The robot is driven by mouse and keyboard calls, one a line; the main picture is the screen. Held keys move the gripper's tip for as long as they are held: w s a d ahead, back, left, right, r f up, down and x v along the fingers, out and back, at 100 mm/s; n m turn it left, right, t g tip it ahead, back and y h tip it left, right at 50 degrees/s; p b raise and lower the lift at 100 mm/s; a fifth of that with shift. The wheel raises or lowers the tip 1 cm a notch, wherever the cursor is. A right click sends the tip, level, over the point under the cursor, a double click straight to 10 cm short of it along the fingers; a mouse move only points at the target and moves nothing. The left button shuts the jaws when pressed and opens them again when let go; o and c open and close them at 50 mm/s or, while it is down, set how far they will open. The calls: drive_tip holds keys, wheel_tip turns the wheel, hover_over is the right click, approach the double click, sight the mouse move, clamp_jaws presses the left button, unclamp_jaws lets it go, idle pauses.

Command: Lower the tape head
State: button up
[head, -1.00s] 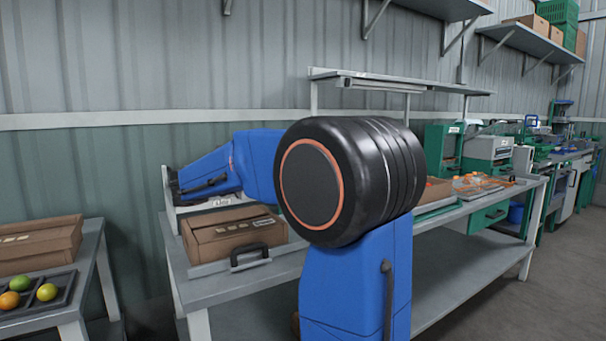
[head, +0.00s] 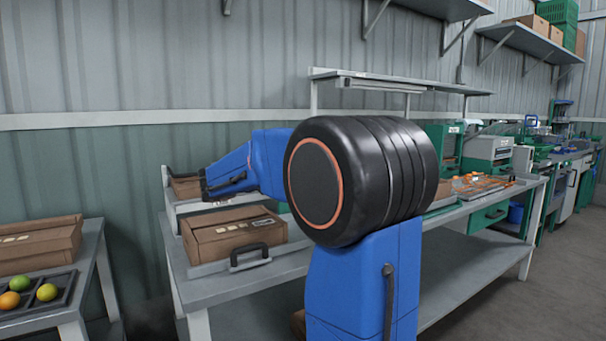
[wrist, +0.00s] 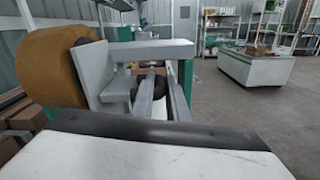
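In the wrist view, a large brown tape roll (wrist: 55,68) sits at the left beside a grey bracket (wrist: 112,80) with an arm reaching right, which looks like the tape head. My gripper (wrist: 161,82) shows as two grey fingers in the middle, apart from each other. A dark bar or roller (wrist: 152,72) lies at or beyond the fingertips; I cannot tell whether they touch it. In the head view, my blue arm hides the gripper and most of the machine behind it.
A left table carries another carton (head: 36,245) and a fruit tray (head: 66,291). Green machines (head: 440,147) stand right. The floor (head: 568,260) at right is clear.

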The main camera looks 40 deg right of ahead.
clamp_jaws()
drive_tip(key=shift+f, duration=3)
drive_tip(key=o, duration=0.7)
unclamp_jaws()
drive_tip(key=shift+f, duration=0.1)
drive_tip(key=shift+a, duration=0.15)
drive_tip(key=v, duration=1.7)
drive_tip(key=shift+a, duration=0.1)
